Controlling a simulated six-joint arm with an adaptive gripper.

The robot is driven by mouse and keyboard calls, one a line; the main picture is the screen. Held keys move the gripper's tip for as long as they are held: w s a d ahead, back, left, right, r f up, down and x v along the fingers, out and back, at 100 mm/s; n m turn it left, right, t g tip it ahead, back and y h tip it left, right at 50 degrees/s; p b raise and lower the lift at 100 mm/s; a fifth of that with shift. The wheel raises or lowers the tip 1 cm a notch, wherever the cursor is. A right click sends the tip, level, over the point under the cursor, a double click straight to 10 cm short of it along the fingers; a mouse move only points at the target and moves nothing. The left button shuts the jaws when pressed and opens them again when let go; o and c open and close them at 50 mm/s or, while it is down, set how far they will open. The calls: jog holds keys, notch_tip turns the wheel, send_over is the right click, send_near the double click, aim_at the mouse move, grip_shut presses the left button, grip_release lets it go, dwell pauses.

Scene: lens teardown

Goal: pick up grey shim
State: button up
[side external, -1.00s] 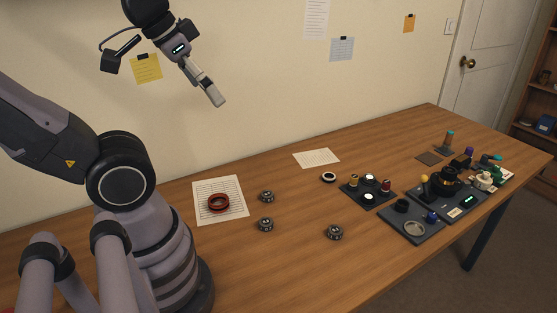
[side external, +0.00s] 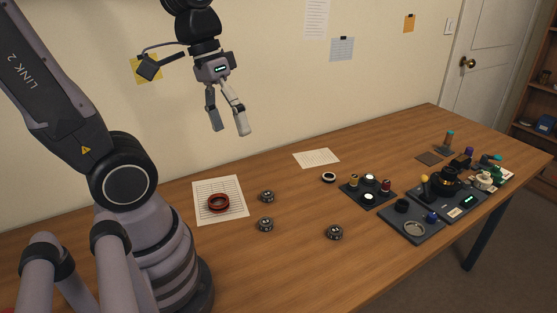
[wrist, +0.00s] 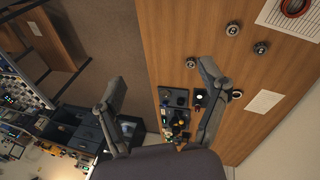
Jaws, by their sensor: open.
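My gripper (side external: 228,120) is open and empty, high above the table in front of the wall. Its two spread fingers also show in the wrist view (wrist: 162,78). No part is clearly recognisable as the grey shim. Three small dark grey round parts lie on the bare wood: one at the back (side external: 267,196), one in front of it (side external: 265,224) and one further right (side external: 335,232). A black-rimmed ring with a pale centre (side external: 329,177) lies further back. A pale grey disc or ring (side external: 414,229) sits in the front dark tray (side external: 398,226).
A red ring (side external: 218,209) lies on a lined sheet (side external: 205,187) at left. A dark plate (side external: 352,197) with small coloured parts and a cluster of fixtures (side external: 455,195) stand at right. Another paper (side external: 316,157) lies at the back. The front middle of the table is clear.

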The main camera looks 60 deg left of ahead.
jog(key=w+d+f+n+t+h, duration=0.2)
jog(key=w+f+n+h, duration=0.9)
jog(key=w+f+n, duration=0.25)
jog(key=w+a+f+n+t+y, duration=0.2)
jog(key=w+a+f+n+t, duration=0.1)
jog(key=a+f+n+t, duration=0.25)
jog(key=n+t+y, duration=0.2)
jog(key=n+y, duration=0.2)
jog(key=n, duration=0.4)
send_near(333, 230)
jog(key=s+r, duration=0.1)
jog(key=s+a+r, duration=0.1)
jog(key=shift+s+a+r, duration=0.25)
jog(key=shift+s+r, duration=0.1)
jog(key=shift+s, duration=0.05)
jog(key=shift+f+y, duration=0.3)
jog(key=shift+f, duration=0.1)
jog(key=x, duration=1.3)
jog(key=shift+w+d+f, duration=0.15)
jog(key=shift+w+f, duration=0.05)
